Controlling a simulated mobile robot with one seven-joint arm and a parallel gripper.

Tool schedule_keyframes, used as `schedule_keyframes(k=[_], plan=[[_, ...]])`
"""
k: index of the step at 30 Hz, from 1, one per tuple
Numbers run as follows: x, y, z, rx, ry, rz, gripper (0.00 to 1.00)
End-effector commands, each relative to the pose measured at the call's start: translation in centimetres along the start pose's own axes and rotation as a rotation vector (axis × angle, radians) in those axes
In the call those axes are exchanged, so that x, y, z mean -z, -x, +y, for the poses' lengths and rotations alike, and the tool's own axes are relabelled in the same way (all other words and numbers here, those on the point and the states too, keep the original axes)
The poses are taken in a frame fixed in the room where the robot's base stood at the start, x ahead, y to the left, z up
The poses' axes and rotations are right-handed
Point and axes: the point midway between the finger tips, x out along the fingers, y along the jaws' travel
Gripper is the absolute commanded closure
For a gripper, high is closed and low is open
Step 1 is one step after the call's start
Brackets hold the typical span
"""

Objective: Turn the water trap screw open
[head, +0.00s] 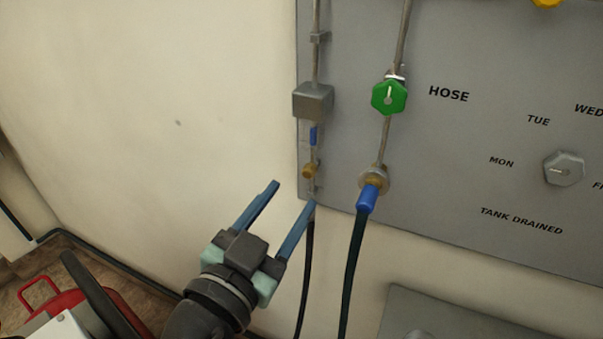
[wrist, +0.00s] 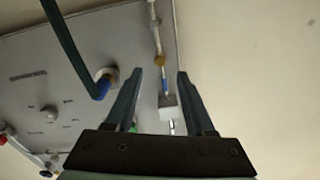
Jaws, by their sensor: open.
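My gripper (head: 290,196) is open and empty, with its two blue fingers pointing up and right toward the panel's lower left edge. A thin pipe line runs down that edge. It carries a grey box (head: 313,101), a small blue part (head: 313,135) and a brass fitting (head: 310,171). No label marks the water trap screw, so I cannot tell which part it is. In the wrist view, the grey box (wrist: 168,108), the blue part (wrist: 165,87) and the brass fitting (wrist: 160,60) show between or near the fingers (wrist: 172,74). I see no contact with them.
To the right are a green knob (head: 389,97) labelled HOSE, a blue hose connector (head: 367,197) with a dark hose, and a grey day dial (head: 564,168) on the grey panel (head: 450,150). The cream wall (head: 150,120) at left is bare. A red object (head: 42,300) is at lower left.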

Motion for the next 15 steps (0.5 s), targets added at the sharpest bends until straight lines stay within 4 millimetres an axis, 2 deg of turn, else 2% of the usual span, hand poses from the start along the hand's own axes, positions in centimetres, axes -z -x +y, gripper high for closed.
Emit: schedule_keyframes(k=[1, 6, 10, 15], plan=[[0.2, -1.1, 0.0, -0.004, 0.001, 0.002, 0.46], [0.2, -3.8, 0.0, -0.002, 0.0, 0.002, 0.46], [0.1, -4.9, 0.0, 0.0, -0.001, 0.001, 0.46], [0.0, -5.3, 0.0, 0.001, -0.001, 0.001, 0.46]])
